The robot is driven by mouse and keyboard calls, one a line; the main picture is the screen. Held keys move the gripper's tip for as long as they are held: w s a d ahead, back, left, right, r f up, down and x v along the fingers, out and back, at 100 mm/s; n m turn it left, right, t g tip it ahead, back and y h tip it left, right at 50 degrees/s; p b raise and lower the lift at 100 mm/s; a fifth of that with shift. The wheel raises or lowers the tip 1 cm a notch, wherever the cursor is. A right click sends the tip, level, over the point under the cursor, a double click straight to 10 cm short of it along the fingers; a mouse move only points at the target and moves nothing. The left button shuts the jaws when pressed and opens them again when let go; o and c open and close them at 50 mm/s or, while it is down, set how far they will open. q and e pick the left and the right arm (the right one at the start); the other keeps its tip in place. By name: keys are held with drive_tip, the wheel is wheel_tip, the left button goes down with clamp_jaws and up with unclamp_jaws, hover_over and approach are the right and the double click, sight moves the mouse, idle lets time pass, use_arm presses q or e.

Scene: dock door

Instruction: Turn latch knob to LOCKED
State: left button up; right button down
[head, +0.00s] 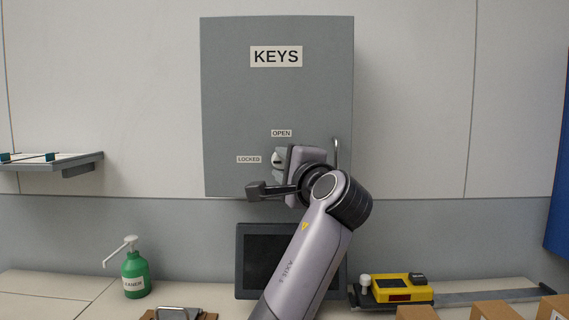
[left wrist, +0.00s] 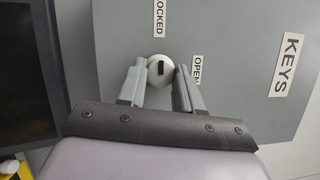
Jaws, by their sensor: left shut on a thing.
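The grey key cabinet (head: 230,90), marked KEYS, hangs on the wall. Its latch knob (head: 277,158) is low on the door, right of the LOCKED label (head: 248,159) and below the OPEN label (head: 281,133). My left gripper (head: 281,160) is at the knob and partly hides it. In the left wrist view the round, pale knob (left wrist: 152,67) sits between the two fingers of my left gripper (left wrist: 162,75), which is shut on it. A dark mark on the knob lies roughly in line with the LOCKED label (left wrist: 158,18); which end points I cannot tell. My right gripper is not in view.
A door handle (head: 336,150) stands just right of my wrist. Below, the counter holds a green pump bottle (head: 134,275), a dark screen (head: 255,245), a clipboard (head: 180,313), a yellow device (head: 392,289) and several boxes (head: 494,310). A shelf (head: 60,165) is at left.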

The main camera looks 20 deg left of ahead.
use_arm(q)
drive_tip(key=shift+r, duration=0.3)
drive_tip(key=o, duration=1)
drive_tip(key=shift+w+f, duration=0.1)
drive_tip(key=shift+f, duration=0.1)
drive_tip(key=shift+f, duration=0.1)
